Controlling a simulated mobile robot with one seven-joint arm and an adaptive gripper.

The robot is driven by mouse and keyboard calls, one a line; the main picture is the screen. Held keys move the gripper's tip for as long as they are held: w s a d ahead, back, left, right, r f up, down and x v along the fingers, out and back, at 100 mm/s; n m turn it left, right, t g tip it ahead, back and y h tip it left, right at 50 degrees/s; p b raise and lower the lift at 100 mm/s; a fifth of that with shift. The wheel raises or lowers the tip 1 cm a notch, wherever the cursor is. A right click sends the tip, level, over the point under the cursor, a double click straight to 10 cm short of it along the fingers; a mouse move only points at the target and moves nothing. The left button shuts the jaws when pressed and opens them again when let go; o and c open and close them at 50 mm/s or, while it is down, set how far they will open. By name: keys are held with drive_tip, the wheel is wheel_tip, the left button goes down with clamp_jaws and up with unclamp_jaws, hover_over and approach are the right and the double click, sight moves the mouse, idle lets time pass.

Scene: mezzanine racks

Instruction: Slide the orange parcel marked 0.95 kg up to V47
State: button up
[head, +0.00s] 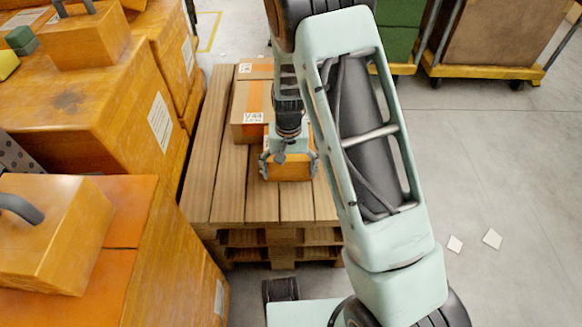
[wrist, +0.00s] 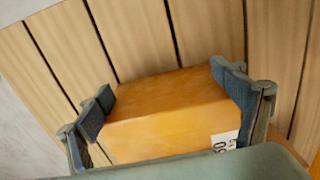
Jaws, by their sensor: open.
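A small orange parcel (head: 290,172) lies on the slatted wooden pallet (head: 233,190), near its front part. The parcel also shows in the wrist view (wrist: 165,118), with a white label at its lower right, only partly legible. My gripper (head: 289,160) is low over it, fingers open, one on each side. In the wrist view the finger pads (wrist: 165,97) stand close beside the parcel; I cannot tell whether they touch it. A larger cardboard box (head: 238,108) with an orange band stands behind it; its label seems to start with V4, last digit unclear.
Another labelled box (head: 255,69) stands at the pallet's back. Large orange crates (head: 75,110) crowd the left side, close to the pallet. Wheeled carts (head: 490,50) stand at the back right. The grey floor on the right is clear apart from two white scraps.

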drive_tip(key=shift+w, duration=0.3)
drive_tip(key=shift+s, duration=1.6)
wheel_tip(320, 180, up, 13)
drive_tip(key=p, duration=1)
drive_tip(key=shift+p, duration=0.3)
drive_tip(key=shift+w, duration=0.1)
